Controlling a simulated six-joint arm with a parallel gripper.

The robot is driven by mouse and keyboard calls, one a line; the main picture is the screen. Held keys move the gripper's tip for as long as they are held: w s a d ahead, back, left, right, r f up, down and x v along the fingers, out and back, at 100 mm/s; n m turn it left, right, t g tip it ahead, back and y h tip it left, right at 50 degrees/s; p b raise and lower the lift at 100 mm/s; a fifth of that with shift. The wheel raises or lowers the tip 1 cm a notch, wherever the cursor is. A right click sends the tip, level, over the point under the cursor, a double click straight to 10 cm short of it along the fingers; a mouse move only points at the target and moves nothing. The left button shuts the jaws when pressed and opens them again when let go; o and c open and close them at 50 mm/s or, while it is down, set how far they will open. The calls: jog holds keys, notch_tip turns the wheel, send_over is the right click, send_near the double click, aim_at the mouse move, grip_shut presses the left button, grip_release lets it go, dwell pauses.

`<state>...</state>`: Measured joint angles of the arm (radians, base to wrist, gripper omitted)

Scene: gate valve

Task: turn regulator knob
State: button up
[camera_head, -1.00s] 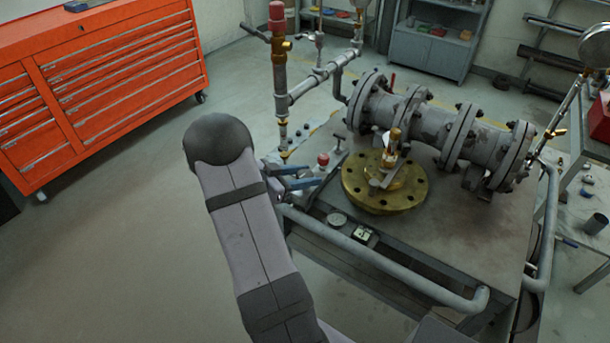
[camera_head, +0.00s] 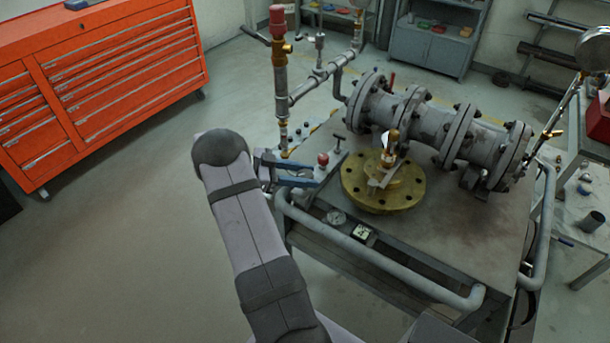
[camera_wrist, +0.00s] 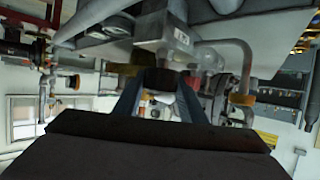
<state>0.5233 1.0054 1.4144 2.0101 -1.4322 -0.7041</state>
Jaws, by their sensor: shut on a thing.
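The regulator knob (camera_head: 323,160) is a small red-topped round knob near the left edge of the cart top, beside the brass flange. My gripper (camera_head: 322,172) has its two blue fingers on either side of the knob, shut on it. In the wrist view my gripper (camera_wrist: 160,88) reaches forward with the fingers converging toward a dark round part between their tips. The lower part of the knob is hidden by the fingers in the head view.
A brass flange (camera_head: 360,190) with a valve stem sits just right of the knob. A grey flanged pipe (camera_head: 435,125) lies behind it. A vertical pipe with a red cap (camera_head: 278,20) stands behind my gripper. A rail (camera_head: 380,265) runs along the cart's front.

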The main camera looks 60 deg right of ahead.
aim_at(298, 174)
jog(key=shift+r, duration=0.1)
jog(key=o, duration=1.1)
jog(key=shift+c, duration=0.2)
jog(key=b+v, duration=0.1)
jog(key=v, duration=0.4)
jog(key=shift+w+a, duration=0.25)
jog(key=shift+w, duration=0.05)
jog(key=shift+b+v, duration=0.4)
jog(key=shift+v, duration=0.45)
jog(key=shift+r, duration=0.1)
